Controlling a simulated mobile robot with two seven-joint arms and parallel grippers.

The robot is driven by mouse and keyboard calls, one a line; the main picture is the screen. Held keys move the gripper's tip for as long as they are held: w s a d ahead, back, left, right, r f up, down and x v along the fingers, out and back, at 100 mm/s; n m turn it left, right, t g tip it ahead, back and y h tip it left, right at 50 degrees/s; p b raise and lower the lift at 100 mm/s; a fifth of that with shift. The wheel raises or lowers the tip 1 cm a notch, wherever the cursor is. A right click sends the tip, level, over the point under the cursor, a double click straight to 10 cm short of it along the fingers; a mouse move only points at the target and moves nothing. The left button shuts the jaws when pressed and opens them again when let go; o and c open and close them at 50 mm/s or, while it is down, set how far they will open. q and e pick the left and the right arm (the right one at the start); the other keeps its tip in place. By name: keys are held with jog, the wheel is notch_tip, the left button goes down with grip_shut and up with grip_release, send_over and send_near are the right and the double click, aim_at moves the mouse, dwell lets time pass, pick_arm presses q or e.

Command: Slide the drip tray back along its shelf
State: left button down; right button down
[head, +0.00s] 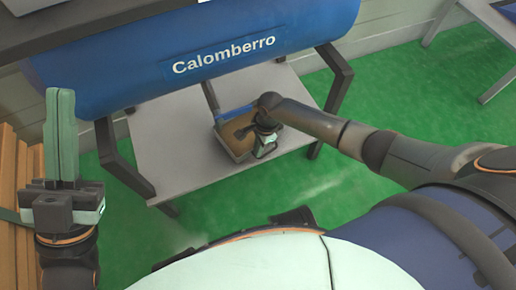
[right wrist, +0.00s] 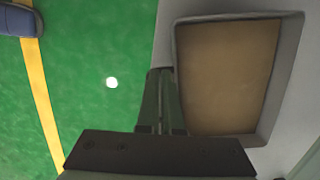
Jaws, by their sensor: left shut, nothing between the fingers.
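The drip tray (head: 227,147), a shallow grey tray with a brown inside, rests on the light grey shelf (head: 178,150) below the blue machine. In the right wrist view the tray (right wrist: 279,75) lies at the right, its brown inside empty. My right gripper (head: 264,150) is low at the tray's near right side. In the right wrist view its fingers (right wrist: 160,82) are together beside the tray's left rim; whether they touch it is unclear. My left gripper (head: 62,95) is shut and empty, pointing up at the far left, away from the tray.
The blue cylinder marked Calomberro (head: 110,70) hangs above the shelf, limiting room overhead. Dark angled legs (head: 336,85) flank the shelf. Wooden slats (head: 22,165) stand at the left. Green floor (head: 345,195) is open in front.

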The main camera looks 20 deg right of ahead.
jog(key=shift+d+p, duration=0.15)
jog(key=shift+p, duration=0.15)
jog(key=d+p, duration=0.1)
jog(key=p, duration=0.1)
jog(key=d+p, duration=0.1)
jog(key=p, duration=0.1)
jog(key=d+p, duration=0.1)
jog(key=shift+w+d+r+p, duration=0.25)
jog(key=shift+w+d+p, duration=0.05)
jog(key=shift+d+p, duration=0.1)
jog(key=d, duration=0.7)
jog(key=shift+d+f, duration=0.1)
jog(key=shift+f, duration=0.3)
jog(key=shift+w+r+p, duration=0.1)
jog(key=shift+r+p, duration=0.75)
jog(key=shift+p, duration=0.2)
jog(key=shift+f, duration=0.1)
